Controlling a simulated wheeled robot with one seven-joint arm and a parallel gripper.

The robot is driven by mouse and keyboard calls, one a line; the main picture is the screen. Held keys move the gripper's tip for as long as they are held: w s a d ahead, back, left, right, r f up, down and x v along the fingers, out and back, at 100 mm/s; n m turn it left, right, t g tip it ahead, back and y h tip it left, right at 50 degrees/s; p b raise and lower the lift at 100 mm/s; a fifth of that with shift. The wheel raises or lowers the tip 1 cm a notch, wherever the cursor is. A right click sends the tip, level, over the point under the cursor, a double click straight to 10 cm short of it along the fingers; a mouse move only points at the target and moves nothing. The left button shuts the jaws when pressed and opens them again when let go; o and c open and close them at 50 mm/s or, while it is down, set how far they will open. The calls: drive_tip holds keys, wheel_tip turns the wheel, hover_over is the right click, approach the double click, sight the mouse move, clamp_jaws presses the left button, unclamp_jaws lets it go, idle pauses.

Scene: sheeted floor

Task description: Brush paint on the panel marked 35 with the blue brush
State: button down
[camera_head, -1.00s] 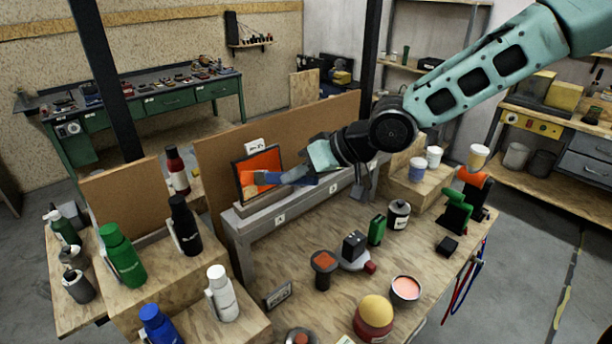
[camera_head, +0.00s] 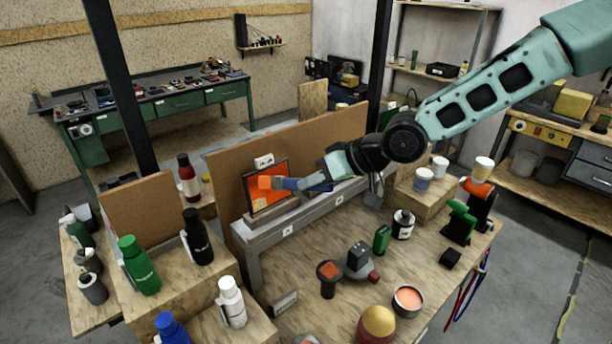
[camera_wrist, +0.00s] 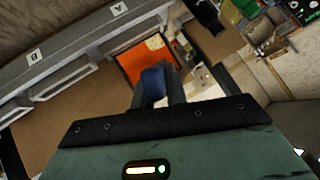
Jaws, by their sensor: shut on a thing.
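An orange panel (camera_head: 283,192) in a dark frame stands upright on the grey rail at the back of the bench. A small white label (camera_head: 264,161) sits above it; I cannot read its number. It also shows orange in the wrist view (camera_wrist: 134,68). My gripper (camera_head: 318,184) is shut on the blue brush (camera_head: 292,184), to the right of the panel. I cannot tell if the bristles touch. In the wrist view the blue brush (camera_wrist: 153,84) overlaps the panel's lower edge.
Paint bottles, among them a green one (camera_head: 138,265) and a white one (camera_head: 231,302), stand on wooden blocks at left. An open cup of orange paint (camera_head: 407,300) is at the front. A brown board (camera_head: 335,135) rises behind the rail.

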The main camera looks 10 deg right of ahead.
drive_tip(key=w+d+p, duration=0.5)
drive_tip(key=d, duration=0.2)
drive_tip(key=shift+d+p, duration=0.25)
drive_tip(key=shift+p, duration=0.1)
idle(0.6)
drive_tip(key=shift+s+d+r, duration=0.15)
drive_tip(key=shift+s+d, duration=0.4)
drive_tip(key=shift+s, duration=0.25)
drive_tip(key=shift+s+d+r, duration=0.15)
drive_tip(key=shift+s+d, duration=0.4)
drive_tip(key=shift+s, duration=0.3)
drive_tip(key=shift+s+d+r, duration=0.15)
drive_tip(key=shift+s+d, duration=0.4)
drive_tip(key=shift+s, duration=0.25)
drive_tip(key=shift+s+d+r, duration=0.1)
drive_tip(key=shift+s+d, duration=0.3)
drive_tip(key=shift+s, duration=0.25)
drive_tip(key=shift+s+d+r, duration=0.1)
drive_tip(key=shift+s+d, duration=0.3)
drive_tip(key=shift+s, duration=0.2)
